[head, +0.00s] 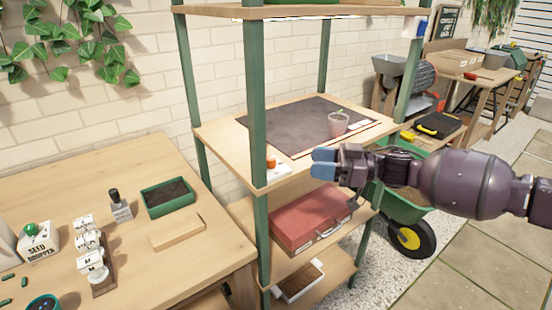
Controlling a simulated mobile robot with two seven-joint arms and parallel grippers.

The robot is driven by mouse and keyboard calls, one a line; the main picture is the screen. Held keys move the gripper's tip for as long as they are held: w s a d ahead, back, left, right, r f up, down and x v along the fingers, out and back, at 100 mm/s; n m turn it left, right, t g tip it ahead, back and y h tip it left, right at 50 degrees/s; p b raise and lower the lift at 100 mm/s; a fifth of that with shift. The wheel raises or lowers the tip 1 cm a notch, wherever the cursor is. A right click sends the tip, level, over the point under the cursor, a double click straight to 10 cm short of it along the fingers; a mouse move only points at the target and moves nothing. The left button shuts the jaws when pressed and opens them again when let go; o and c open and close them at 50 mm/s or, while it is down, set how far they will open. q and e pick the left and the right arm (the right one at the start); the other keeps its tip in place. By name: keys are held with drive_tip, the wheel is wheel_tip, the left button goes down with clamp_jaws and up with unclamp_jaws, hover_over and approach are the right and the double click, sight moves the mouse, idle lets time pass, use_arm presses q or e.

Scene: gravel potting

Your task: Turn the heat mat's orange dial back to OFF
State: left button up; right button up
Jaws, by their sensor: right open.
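The heat mat (265,118) is a dark sheet lying on the middle shelf of the green-posted rack. Its small white control box (280,169) sits at the shelf's front corner, beside the front post. The orange dial (271,162) is on this box; it is partly beside the post and too small for me to read its setting. My right gripper (318,163) comes in from the right with blue fingertips pointing left. It is open and empty, a short way right of the dial in the picture and apart from it. My left gripper is not in view.
The rack's front post (257,110) rises close to the dial. A red case (310,218) lies on the shelf below. The wooden bench (130,240) at left holds a seed dropper box (38,241) and a green tray (168,204).

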sight(275, 159)
drive_tip(key=a, duration=0.3)
drive_tip(key=w+a, duration=0.1)
drive_tip(key=a, duration=0.2)
drive_tip(key=a+b, duration=0.1)
drive_tip(key=a, duration=0.2)
drive_tip(key=shift+w+a, duration=0.2)
drive_tip(key=shift+w, duration=0.05)
drive_tip(key=c, duration=0.9)
